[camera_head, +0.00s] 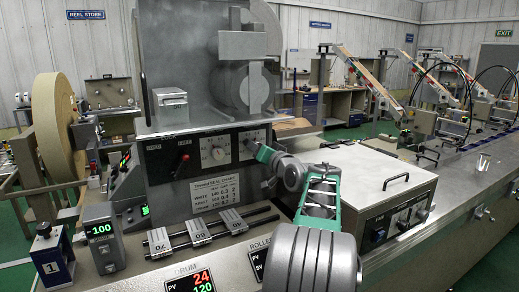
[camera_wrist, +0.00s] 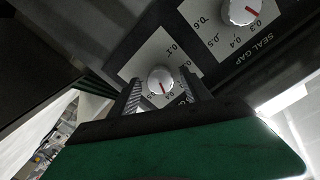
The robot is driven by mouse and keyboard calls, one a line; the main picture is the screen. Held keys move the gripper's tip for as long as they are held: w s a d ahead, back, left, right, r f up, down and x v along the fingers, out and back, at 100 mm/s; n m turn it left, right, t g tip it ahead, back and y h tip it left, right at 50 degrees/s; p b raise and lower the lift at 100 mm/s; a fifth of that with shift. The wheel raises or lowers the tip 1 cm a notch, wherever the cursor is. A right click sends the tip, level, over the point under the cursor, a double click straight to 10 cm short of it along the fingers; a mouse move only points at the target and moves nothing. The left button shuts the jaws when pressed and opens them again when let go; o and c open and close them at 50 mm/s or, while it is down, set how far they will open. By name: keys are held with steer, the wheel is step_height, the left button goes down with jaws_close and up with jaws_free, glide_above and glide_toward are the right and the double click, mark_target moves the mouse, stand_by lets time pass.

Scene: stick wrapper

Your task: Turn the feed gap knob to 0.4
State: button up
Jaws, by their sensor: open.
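A round white knob (camera_wrist: 160,80) with a red pointer sits on a white dial plate between my fingertips in the wrist view. Its pointer aims toward the bottom of the picture; the nearest numbers are too small and partly covered to read surely. Its name label is not visible. My gripper (camera_wrist: 160,92) is open, one finger on each side of this knob; whether they touch it I cannot tell. In the head view my gripper (camera_head: 262,153) is at the panel, by the right-hand dial (camera_head: 251,139), covering part of it.
A second knob (camera_wrist: 240,11), labelled SEAL GAP, is close by at upper right, its red pointer near 0.3. A steel box (camera_head: 365,185) stands right of my arm, and slotted blocks (camera_head: 197,231) lie below.

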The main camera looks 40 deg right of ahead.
steer(key=b+v, duration=0.2)
steer(key=v, duration=0.6)
steer(key=shift+w, duration=0.1)
